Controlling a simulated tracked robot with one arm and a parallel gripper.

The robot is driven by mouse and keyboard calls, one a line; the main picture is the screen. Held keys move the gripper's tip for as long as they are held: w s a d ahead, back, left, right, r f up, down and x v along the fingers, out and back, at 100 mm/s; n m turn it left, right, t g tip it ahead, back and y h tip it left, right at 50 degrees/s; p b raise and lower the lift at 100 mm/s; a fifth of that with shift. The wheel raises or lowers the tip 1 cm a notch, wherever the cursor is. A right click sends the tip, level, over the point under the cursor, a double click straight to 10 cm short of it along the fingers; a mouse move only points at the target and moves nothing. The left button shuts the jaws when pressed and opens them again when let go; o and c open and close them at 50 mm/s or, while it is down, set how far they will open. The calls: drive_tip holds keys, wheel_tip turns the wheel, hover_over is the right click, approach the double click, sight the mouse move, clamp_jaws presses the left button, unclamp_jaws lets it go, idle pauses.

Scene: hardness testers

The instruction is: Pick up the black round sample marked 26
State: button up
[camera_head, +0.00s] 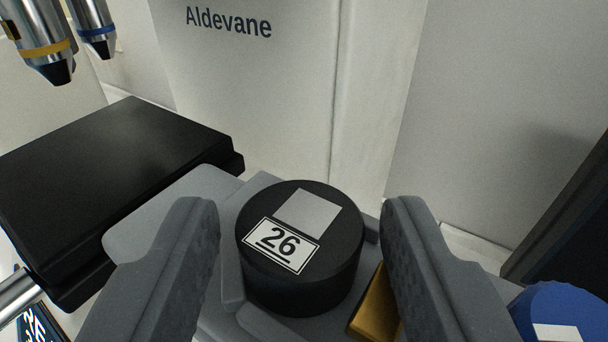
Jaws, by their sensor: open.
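The black round sample (340,235) carries a white label marked 26 and a light grey square on its top. It sits upright on a grey holder (150,222) in front of the tester. My gripper (305,225) is open, with one grey finger to the left of the sample and the other to its right. A gap shows between the sample and the left finger; the right finger is close to the sample's right side, and I cannot tell whether it touches. The sample's lower edge is partly hidden.
The white tester body (290,80) marked Aldevane rises behind the sample. A black stage (110,185) is at the left, below two lenses (45,50). A gold block (376,308) lies by the right finger, and a blue round sample (560,312) is at the lower right.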

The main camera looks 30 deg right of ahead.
drive_tip(key=shift+w+d+f, duration=0.1)
drive_tip(key=shift+w+d, duration=0.15)
drive_tip(key=shift+w, duration=0.15)
drive_tip(key=c, duration=0.8)
